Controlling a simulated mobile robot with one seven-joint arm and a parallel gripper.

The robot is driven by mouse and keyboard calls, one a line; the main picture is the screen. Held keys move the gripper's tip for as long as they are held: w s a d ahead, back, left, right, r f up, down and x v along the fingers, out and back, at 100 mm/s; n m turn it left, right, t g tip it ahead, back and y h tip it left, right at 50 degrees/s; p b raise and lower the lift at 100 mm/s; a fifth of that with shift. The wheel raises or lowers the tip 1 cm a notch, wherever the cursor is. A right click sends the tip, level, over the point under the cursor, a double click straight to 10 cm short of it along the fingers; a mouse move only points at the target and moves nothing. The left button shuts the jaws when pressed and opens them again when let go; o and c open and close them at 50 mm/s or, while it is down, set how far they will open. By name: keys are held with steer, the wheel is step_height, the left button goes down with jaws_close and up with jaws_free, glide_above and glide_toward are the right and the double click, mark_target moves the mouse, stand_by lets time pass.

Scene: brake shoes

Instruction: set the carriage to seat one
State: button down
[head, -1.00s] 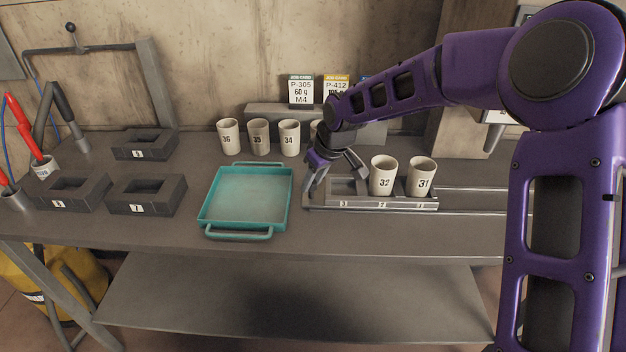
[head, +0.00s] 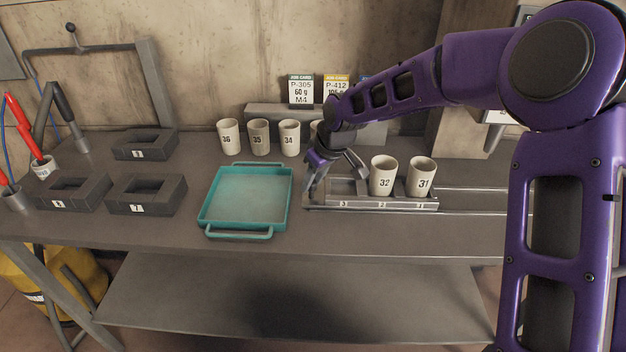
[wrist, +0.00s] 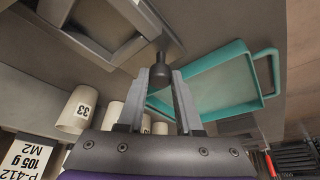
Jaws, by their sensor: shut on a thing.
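The carriage (head: 392,205) is a grey three-seat holder at the right of the bench, marked 3, 2, 1 from left to right. Seat 3 is empty. Cup 32 (head: 383,176) stands upright in seat 2 and cup 31 (head: 421,178) in seat 1. My gripper (head: 314,190) is at the carriage's left end. In the wrist view my gripper (wrist: 160,84) is shut on a dark round knob (wrist: 160,73) beside the carriage frame (wrist: 95,42). The knob is hard to make out in the head view.
Rails (head: 475,212) run right from the carriage. A teal tray (head: 250,232) lies left of my gripper. Cups 36 (head: 229,138), 35 (head: 259,138) and 34 (head: 289,138) stand behind; cup 33 (wrist: 76,112) shows in the wrist view. Dark blocks (head: 146,195) sit at left.

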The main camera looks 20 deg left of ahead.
mark_target(374, 182)
stand_by(0.4)
steer(key=w+d+p, duration=0.1)
steer(key=d, duration=0.3)
steer(key=w+d+p, duration=0.1)
steer(key=d, duration=0.4)
steer(key=w+d+p, duration=0.1)
steer(key=d+p, duration=0.1)
steer(key=d, duration=0.2)
steer(key=shift+w+d, duration=0.15)
steer(key=shift+d, duration=0.2)
steer(key=c, duration=0.6)
jaws_free()
steer(key=p+v, duration=0.2)
steer(key=v, duration=1.5)
steer(key=shift+r, duration=0.2)
